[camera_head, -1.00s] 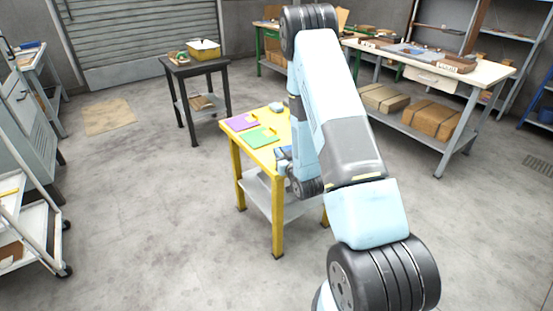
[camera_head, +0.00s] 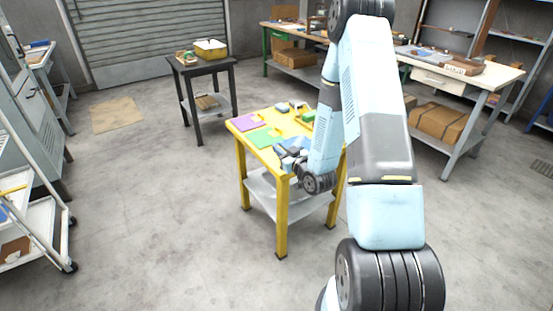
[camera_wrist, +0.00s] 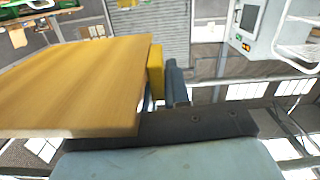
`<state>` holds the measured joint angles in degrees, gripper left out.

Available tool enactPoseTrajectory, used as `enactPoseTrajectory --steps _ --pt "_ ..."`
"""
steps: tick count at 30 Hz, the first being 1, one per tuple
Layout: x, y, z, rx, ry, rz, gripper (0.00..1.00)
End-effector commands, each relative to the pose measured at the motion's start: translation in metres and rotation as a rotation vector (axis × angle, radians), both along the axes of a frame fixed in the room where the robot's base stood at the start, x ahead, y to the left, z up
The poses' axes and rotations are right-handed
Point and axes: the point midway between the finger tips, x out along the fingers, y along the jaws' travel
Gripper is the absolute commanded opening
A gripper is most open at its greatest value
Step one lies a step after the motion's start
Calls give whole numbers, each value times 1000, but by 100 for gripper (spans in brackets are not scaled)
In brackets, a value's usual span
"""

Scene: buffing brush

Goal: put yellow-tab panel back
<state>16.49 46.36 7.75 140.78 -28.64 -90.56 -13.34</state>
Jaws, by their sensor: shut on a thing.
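A tan wooden panel (camera_wrist: 75,85) fills the left of the wrist view, close to the camera. A yellow tab (camera_wrist: 155,70) stands at its right edge, beside a dark grey-blue finger (camera_wrist: 176,84) of my gripper. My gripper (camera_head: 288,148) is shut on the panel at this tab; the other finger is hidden. In the head view it is near the right front part of the yellow table (camera_head: 246,149). I cannot make out the held panel there. A purple sheet (camera_head: 247,122) and a green sheet (camera_head: 264,138) lie on the table.
Small grey blocks (camera_head: 282,106) and a green item (camera_head: 308,116) sit at the table's back. A dark table (camera_head: 200,66) with a yellow box (camera_head: 210,47) stands behind. A long workbench (camera_head: 475,76) is at right.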

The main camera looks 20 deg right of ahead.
Motion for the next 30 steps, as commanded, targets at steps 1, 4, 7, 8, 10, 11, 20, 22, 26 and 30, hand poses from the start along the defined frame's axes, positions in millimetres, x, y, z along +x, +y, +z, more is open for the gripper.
enactPoseTrajectory --steps 1,4,7,8,10,11,20,22,26,30 --pt "8 0 -4 -2 -2 -1 0" --pt "27 1 -12 -1 -1 -1 0" --pt "47 2 -21 0 -1 0 0" --pt "53 2 -23 0 -2 -1 0" --pt "67 2 -30 -1 -1 0 0" --pt "72 3 -33 -1 -1 0 0" --pt "114 4 -75 1 0 0 0" --pt "119 4 -82 1 0 0 0" --pt "126 4 -89 1 0 0 0" --pt "130 5 -94 1 0 0 0"
